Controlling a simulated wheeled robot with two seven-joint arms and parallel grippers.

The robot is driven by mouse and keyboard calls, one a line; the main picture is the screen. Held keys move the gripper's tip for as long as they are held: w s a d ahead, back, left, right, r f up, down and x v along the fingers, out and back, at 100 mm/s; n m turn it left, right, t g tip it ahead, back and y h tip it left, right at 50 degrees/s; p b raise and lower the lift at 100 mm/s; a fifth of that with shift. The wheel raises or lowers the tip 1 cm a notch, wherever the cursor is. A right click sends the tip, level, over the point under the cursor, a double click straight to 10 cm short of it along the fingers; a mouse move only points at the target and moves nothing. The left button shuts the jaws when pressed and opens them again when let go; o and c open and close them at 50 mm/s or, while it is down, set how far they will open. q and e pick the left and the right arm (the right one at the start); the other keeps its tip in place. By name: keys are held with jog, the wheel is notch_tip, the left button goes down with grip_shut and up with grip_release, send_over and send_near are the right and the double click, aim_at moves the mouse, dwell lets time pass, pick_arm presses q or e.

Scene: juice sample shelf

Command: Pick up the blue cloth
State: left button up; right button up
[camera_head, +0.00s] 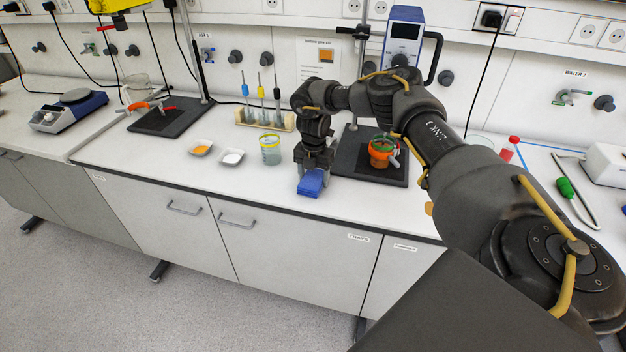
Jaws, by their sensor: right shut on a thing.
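The blue cloth (311,184) is a small folded bundle at the front of the white bench, left of the black stand base. My right gripper (313,170) points down over it from above and is shut on it. The fingertips hide the cloth's upper part. I cannot tell whether the cloth touches the bench top or hangs just above it. My left gripper is not in view.
A glass beaker (270,150) and two small white dishes, one with orange powder (201,148), stand left of the gripper. A black stand base (350,165) with an orange-and-green item (381,152) is close on the right. The bench front edge is clear.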

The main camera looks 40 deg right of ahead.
aim_at(317, 185)
jog(key=shift+r, duration=0.1)
jog(key=shift+r+b, duration=0.2)
jog(key=shift+b, duration=0.1)
notch_tip(317, 185, up, 2)
jog(key=shift+w+r+b, duration=0.1)
jog(key=shift+b, duration=0.7)
jog(key=s+r, duration=0.1)
jog(key=s+a+r, duration=0.1)
jog(key=r, duration=0.1)
jog(key=s+r, duration=0.1)
jog(key=r, duration=0.1)
jog(key=shift+s+a+r, duration=0.2)
jog(key=shift+s+a, duration=0.15)
jog(key=shift+a, duration=0.05)
jog(key=s+a+r, duration=0.4)
jog(key=s, duration=0.5)
jog(key=shift+a+r+b, duration=0.2)
jog(key=shift+r+b, duration=0.15)
jog(key=shift+r, duration=0.05)
jog(key=shift+o, duration=1.4)
jog(key=shift+c, duration=1)
